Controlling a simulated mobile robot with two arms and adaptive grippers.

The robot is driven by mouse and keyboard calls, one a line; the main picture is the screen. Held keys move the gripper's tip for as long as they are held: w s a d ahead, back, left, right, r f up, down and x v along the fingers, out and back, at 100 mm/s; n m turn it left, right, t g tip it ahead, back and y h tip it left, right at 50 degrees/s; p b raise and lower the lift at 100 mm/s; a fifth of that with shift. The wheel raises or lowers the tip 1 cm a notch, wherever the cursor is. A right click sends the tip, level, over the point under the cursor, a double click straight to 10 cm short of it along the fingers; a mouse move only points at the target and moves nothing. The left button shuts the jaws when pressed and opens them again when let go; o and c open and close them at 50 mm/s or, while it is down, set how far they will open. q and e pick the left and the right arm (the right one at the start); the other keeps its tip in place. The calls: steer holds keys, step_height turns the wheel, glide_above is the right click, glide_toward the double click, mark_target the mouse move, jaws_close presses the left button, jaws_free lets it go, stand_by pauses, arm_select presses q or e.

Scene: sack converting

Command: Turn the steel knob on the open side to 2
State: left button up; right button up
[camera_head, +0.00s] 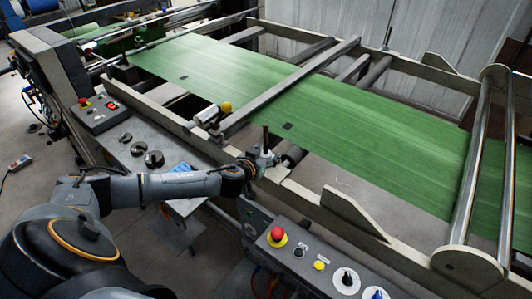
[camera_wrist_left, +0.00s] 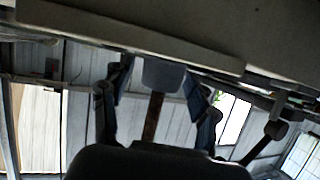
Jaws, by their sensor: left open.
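My left gripper (camera_head: 262,160) is open at the near rail of the machine frame, beside the green sack web (camera_head: 300,100). A dark upright rod (camera_head: 265,138) stands at its fingers. In the left wrist view my two fingers (camera_wrist_left: 160,80) are spread either side of a grey block (camera_wrist_left: 165,73) with a brown rod (camera_wrist_left: 152,118) below it; I cannot tell whether they touch. I cannot tell for sure which part is the steel knob, and no scale figures are readable. My right gripper is not in view.
A control box with a red button (camera_head: 277,236), a yellow button (camera_head: 320,265) and dials (camera_head: 346,281) stands at the front. A grey bench with round steel pieces (camera_head: 153,158) lies behind my left arm.

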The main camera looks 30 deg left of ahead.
arm_select(q)
steer(key=shift+w, duration=0.1)
steer(key=shift+c, duration=0.5)
steer(key=c, duration=1.1)
steer(key=shift+f, duration=0.1)
